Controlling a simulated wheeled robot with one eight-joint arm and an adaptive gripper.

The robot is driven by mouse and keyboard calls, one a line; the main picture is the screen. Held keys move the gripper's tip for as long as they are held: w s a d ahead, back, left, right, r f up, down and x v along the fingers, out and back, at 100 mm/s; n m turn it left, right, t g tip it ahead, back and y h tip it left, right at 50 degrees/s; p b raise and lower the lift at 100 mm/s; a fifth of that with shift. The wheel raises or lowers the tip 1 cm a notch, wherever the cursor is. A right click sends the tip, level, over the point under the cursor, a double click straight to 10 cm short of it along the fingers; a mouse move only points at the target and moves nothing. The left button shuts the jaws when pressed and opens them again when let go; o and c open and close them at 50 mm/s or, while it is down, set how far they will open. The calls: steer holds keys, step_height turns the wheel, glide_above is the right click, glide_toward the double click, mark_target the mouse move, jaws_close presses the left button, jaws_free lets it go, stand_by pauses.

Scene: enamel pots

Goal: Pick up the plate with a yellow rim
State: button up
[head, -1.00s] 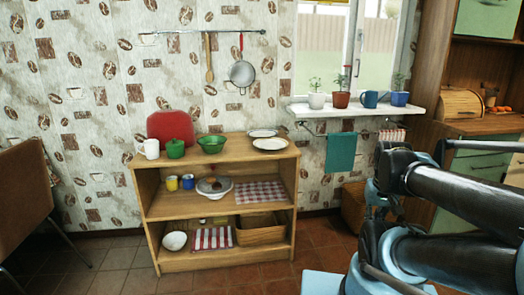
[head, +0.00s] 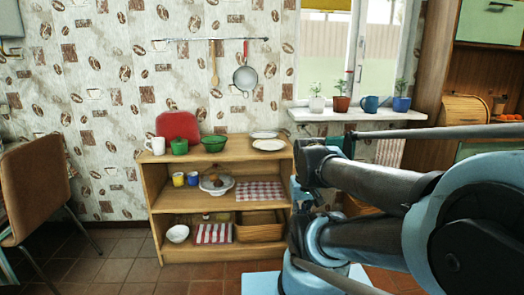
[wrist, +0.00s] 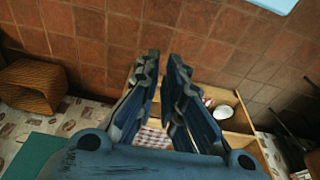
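Two pale plates lie on the right of the wooden shelf's top, one behind the other: a back plate (head: 264,134) and a front plate (head: 269,145). Both are too small to tell which has a yellow rim. My gripper is not visible in the head view, where my arm fills the right side. In the wrist view, the fingers of my gripper (wrist: 163,62) are apart with nothing between them. The floor and part of the shelf show beyond them. Neither plate can be made out in the wrist view.
The wooden shelf (head: 205,253) also bears a white mug (head: 156,145), a green pot (head: 179,147), a green bowl (head: 214,144) and a red bread box (head: 178,126). Below are cups, bowls and checked cloths. A chair (head: 30,185) stands left. Floor before the shelf is clear.

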steer(key=shift+a, duration=0.1)
step_height(320, 180, up, 8)
steer(key=m+t+y, duration=0.6)
steer(key=m+t, duration=0.4)
steer(key=m, duration=0.3)
glide_above(282, 153)
steer(key=s+d, duration=0.7)
steer(key=s, duration=0.7)
steer(key=x, duration=1.1)
steer(key=r+x, duration=0.1)
steer(key=x, duration=0.5)
steer(key=shift+w+d, duration=0.1)
steer(key=shift+w, duration=0.2)
jaws_close()
